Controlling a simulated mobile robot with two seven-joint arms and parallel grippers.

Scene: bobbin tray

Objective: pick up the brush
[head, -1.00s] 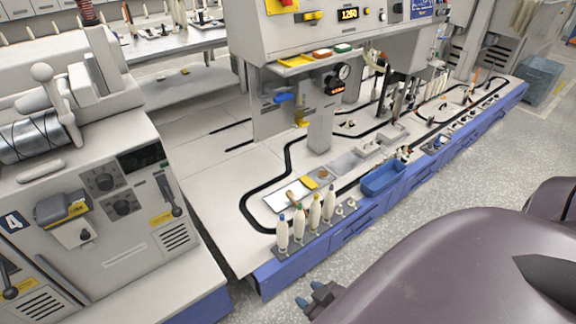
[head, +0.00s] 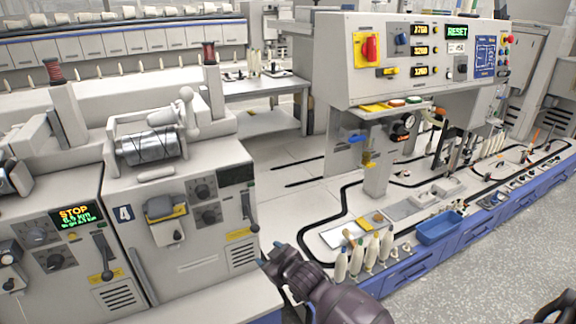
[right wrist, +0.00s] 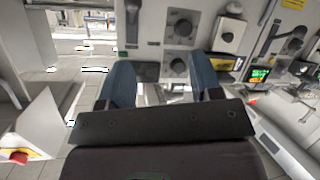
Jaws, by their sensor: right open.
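A small tan piece (head: 349,238), possibly the brush's handle, shows at the near left end of the workbench, behind the white bobbins (head: 372,247). It is too small and partly hidden for me to be sure. My right gripper (head: 272,277) is in front of the bench's left end, beside the grey machine and left of the bobbins. In the right wrist view its blue fingers (right wrist: 161,82) are apart with nothing held between them. My left gripper is not in view.
The grey machine (head: 195,215) with knobs and levers stands close on the left. A blue bin (head: 440,226) sits on the bench's front edge. A control cabinet (head: 425,60) overhangs the bench. The floor (head: 450,270) at right is clear.

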